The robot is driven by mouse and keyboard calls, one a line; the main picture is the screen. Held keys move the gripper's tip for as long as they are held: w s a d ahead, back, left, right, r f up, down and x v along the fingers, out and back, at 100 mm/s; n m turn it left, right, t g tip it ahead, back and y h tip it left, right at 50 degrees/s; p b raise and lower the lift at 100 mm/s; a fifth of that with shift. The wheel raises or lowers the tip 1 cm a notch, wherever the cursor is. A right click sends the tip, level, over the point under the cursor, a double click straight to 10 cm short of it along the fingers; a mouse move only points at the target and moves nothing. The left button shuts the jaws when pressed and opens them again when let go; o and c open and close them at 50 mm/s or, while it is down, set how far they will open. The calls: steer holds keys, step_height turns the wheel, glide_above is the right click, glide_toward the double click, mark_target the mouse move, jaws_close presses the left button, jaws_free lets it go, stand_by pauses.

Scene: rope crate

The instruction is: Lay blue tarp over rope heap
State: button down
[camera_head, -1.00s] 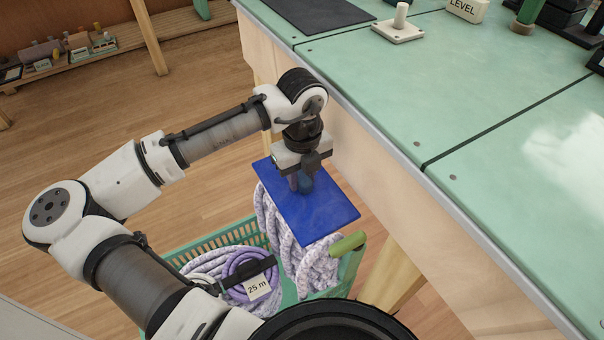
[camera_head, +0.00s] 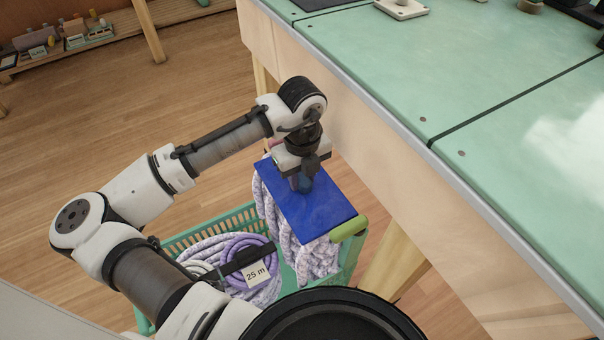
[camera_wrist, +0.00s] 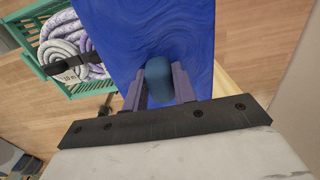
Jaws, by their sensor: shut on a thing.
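The blue tarp (camera_head: 318,213) is a flat, stiff-looking blue rectangle with a darker blue knob on top. My gripper (camera_head: 303,182) is shut on that knob, which also shows between the fingers in the wrist view (camera_wrist: 159,80). The tarp is over the right part of the green crate (camera_head: 185,238), above the white-and-purple rope heap (camera_head: 268,208). The rope shows at the tarp's left side and below its front edge. I cannot tell whether the tarp touches the rope.
A coiled rope (camera_head: 232,262) with a black strap and a "25 m" tag lies in the crate's left part. A green roll (camera_head: 348,229) is by the tarp's right corner. The green-topped workbench (camera_head: 400,90) stands close on the right.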

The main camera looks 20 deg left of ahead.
steer(key=shift+f+b, duration=0.35)
steer(key=shift+f, duration=0.15)
stand_by(0.4)
steer(key=c, duration=1.1)
jaws_free()
steer(key=shift+o, duration=0.2)
step_height(320, 180, up, 14)
steer(key=p, duration=0.4)
